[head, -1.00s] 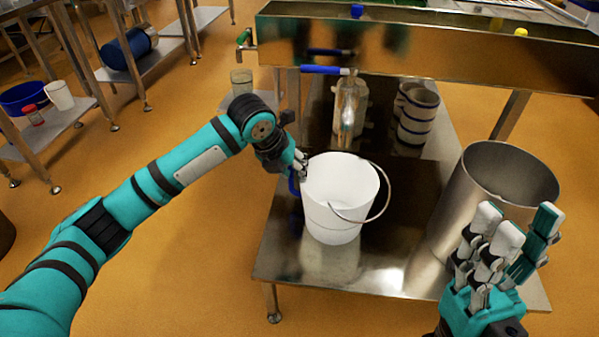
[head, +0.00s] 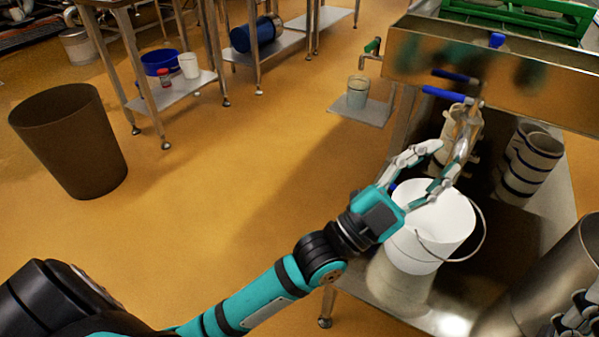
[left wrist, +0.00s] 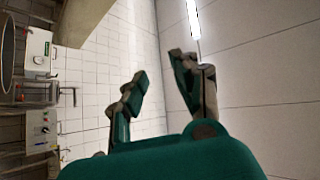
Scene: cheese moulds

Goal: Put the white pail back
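The white pail (head: 425,245) stands upright on the low metal shelf (head: 435,315) below the steel trough in the head view, its wire handle hanging to the right. My left gripper (head: 457,125) is just above and in front of the pail's far-left rim in the picture, hiding part of it. Its fingers are spread, with nothing between them. They also show apart in the left wrist view (left wrist: 160,65), against a tiled wall; the pail is not in that view. My right gripper (head: 577,318) is cut off at the lower right corner, and its opening is unclear.
A large steel pot (head: 560,280) stands right of the pail. A brown bin (head: 70,140) stands at left. A blue tub (head: 160,61) and a small white container (head: 189,66) share a left shelf. Open floor lies between.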

